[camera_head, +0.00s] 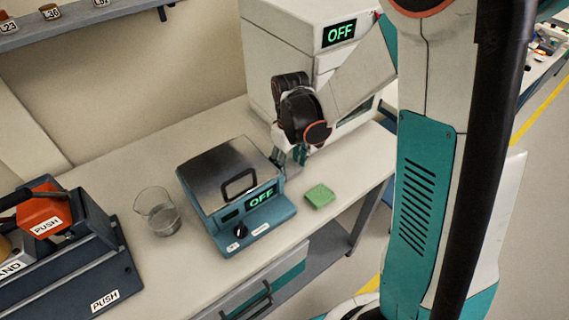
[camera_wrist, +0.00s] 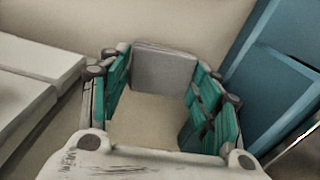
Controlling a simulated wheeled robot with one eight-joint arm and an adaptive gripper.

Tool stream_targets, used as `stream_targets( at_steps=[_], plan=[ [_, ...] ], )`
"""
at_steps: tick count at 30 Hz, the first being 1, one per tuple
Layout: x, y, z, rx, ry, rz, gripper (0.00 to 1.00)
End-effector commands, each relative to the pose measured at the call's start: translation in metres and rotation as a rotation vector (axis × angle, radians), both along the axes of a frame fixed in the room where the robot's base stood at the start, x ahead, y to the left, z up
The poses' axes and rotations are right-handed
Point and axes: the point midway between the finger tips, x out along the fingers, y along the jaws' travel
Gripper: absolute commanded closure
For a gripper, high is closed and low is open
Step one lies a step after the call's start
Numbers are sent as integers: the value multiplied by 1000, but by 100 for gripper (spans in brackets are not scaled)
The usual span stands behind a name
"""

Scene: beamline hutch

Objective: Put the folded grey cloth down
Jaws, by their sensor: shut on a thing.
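The folded grey cloth (camera_wrist: 165,68) shows as a flat grey square between the tips of my gripper (camera_wrist: 163,80) in the wrist view. The teal fingers are shut on it, one on each side. In the head view my gripper (camera_head: 290,157) points down just right of the blue device with the steel lid, in front of the white cabinet. The cloth is mostly hidden there by the fingers and the device. I cannot tell whether it touches the bench (camera_head: 345,165).
The blue device (camera_head: 255,215), reading OFF, stands close left of my gripper. A white cabinet (camera_head: 290,50), also reading OFF, stands behind. A green folded pad (camera_head: 320,196) lies near the front edge. A glass beaker (camera_head: 158,212) stands left. Bare bench shows right of the gripper.

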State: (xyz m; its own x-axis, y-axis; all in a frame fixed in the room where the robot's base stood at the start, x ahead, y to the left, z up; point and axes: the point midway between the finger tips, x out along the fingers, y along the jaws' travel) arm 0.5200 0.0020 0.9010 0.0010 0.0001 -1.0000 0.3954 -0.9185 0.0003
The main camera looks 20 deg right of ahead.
Motion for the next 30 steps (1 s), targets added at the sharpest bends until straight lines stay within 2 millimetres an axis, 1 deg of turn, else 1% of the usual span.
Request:
stream_targets(
  at_steps=[1,2,3,7,8,9,10,18,22,26,30],
  plan=[
    [-1,-1,-5,0,0,0,62],
    [-1,-1,-5,0,0,0,62],
    [-1,-1,-4,0,0,1,64],
    [-1,-1,-3,0,-1,1,65],
    [-1,0,-3,0,-1,1,36],
    [-1,0,-3,0,-1,1,27],
    [-1,0,-3,0,-1,1,22],
    [-1,0,-3,0,0,1,22],
    [-1,0,-7,0,0,1,22],
    [-1,0,15,0,0,1,22],
    [-2,-4,47,0,0,1,22]
  ],
)
